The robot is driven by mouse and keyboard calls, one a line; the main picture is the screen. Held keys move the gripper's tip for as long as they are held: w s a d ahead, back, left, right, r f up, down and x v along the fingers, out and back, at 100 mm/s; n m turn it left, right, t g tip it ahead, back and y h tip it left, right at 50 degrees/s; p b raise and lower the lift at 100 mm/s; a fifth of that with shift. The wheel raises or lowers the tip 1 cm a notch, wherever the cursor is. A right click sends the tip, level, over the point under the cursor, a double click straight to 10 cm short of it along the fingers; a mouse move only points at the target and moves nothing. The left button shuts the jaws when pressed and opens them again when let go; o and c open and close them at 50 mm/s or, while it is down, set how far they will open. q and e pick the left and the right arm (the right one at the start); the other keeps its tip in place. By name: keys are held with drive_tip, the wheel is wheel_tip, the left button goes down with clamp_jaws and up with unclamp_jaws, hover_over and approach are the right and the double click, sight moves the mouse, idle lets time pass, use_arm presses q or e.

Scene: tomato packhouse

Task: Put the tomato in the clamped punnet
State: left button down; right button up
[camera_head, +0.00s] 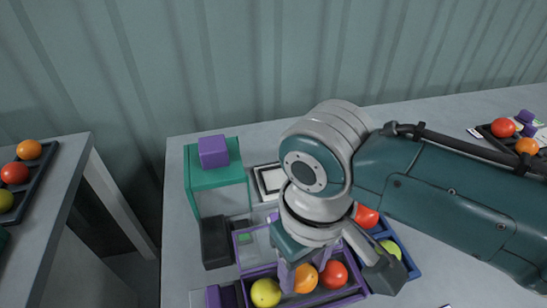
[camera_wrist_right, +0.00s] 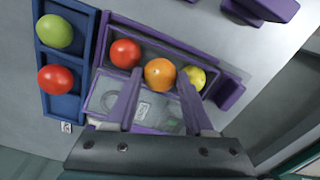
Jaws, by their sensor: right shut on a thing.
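My right gripper (camera_head: 306,268) reaches down over the purple punnet (camera_head: 345,293). It is shut on an orange tomato (camera_head: 305,279), with one finger on each side. In the right wrist view, the orange tomato (camera_wrist_right: 160,74) sits between the fingertips (camera_wrist_right: 161,86), in line with a red tomato (camera_wrist_right: 125,53) and a yellow one (camera_wrist_right: 193,78) in the punnet. I cannot tell whether the orange tomato touches the punnet floor. Purple clamp parts (camera_wrist_right: 230,93) stand at the punnet's end. My left gripper is not in view.
A blue tray (camera_wrist_right: 85,65) with a red and a green tomato lies beside the punnet. A teal-topped box (camera_head: 217,180) with a purple block (camera_head: 213,151) and a black block (camera_head: 215,243) stand nearby. Dark trays of tomatoes lie far left (camera_head: 43,177) and far right (camera_head: 489,130).

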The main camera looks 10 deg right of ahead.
drive_tip(key=shift+f, duration=0.35)
drive_tip(key=shift+r, duration=0.1)
idle(0.3)
idle(0.3)
drive_tip(key=o, duration=1)
drive_tip(key=c, duration=0.3)
drive_tip(key=shift+c, duration=0.2)
